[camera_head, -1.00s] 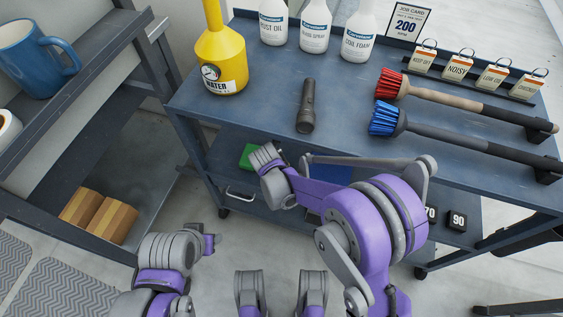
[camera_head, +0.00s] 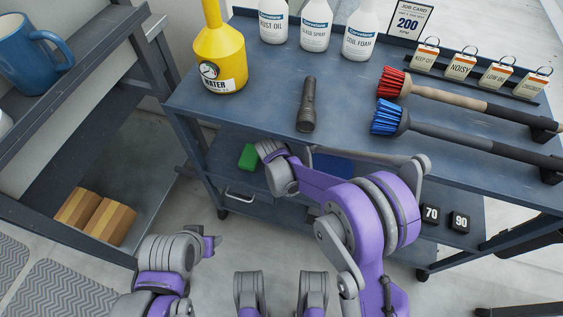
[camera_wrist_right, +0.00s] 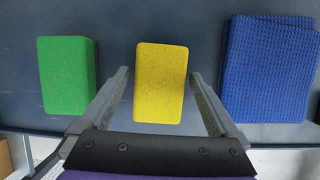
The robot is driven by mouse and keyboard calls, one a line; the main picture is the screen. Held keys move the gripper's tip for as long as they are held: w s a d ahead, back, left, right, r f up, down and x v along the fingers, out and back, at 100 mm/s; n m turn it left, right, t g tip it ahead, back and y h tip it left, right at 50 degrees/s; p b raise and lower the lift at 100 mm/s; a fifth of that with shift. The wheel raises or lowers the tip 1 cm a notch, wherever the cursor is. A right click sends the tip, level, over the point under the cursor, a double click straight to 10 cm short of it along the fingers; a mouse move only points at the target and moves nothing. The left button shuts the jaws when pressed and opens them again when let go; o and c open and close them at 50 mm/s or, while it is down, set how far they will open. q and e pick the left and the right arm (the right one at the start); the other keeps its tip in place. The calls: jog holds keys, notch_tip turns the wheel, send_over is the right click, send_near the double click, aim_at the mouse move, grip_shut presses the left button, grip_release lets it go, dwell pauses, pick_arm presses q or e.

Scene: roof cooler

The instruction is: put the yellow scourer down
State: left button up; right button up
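The yellow scourer (camera_wrist_right: 160,82) lies flat on the dark blue shelf between the green block and the blue cloth in the right wrist view. My right gripper (camera_wrist_right: 159,78) is open, its fingers on either side of the scourer with a visible gap at each side. The scourer appears free of both fingers. In the head view my right arm hides the scourer and the gripper's fingertips.
A green block (camera_head: 249,157) lies left of the scourer and a folded blue cloth (camera_wrist_right: 269,68) lies right of it. The trolley's upper top (camera_head: 262,107) overhangs this shelf and holds a torch (camera_head: 307,104), brushes and bottles.

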jog(key=shift+r, duration=0.1)
jog(key=shift+r, duration=0.25)
jog(key=shift+s+a+r+p, duration=0.1)
jog(key=shift+s+r+p, duration=0.15)
jog(key=shift+r+p, duration=0.3)
jog(key=s+a, duration=0.1)
jog(key=s, duration=0.2)
jog(key=s+a, duration=0.1)
jog(key=s, duration=0.3)
jog(key=s+a+p, duration=0.1)
jog(key=s, duration=0.3)
jog(key=shift+s+a+f, duration=0.2)
jog(key=shift+a, duration=0.1)
jog(key=s+d+r+m+y, duration=0.1)
jog(key=s+d+r+m, duration=0.5)
jog(key=d+m, duration=0.4)
jog(key=s+d+r+m, duration=0.4)
jog(key=d+r+m, duration=0.3)
jog(key=r+m, duration=0.3)
jog(key=s+d+m, duration=0.4)
jog(key=s+m, duration=0.4)
jog(key=m, duration=0.4)
jog(key=shift+s+d, duration=0.25)
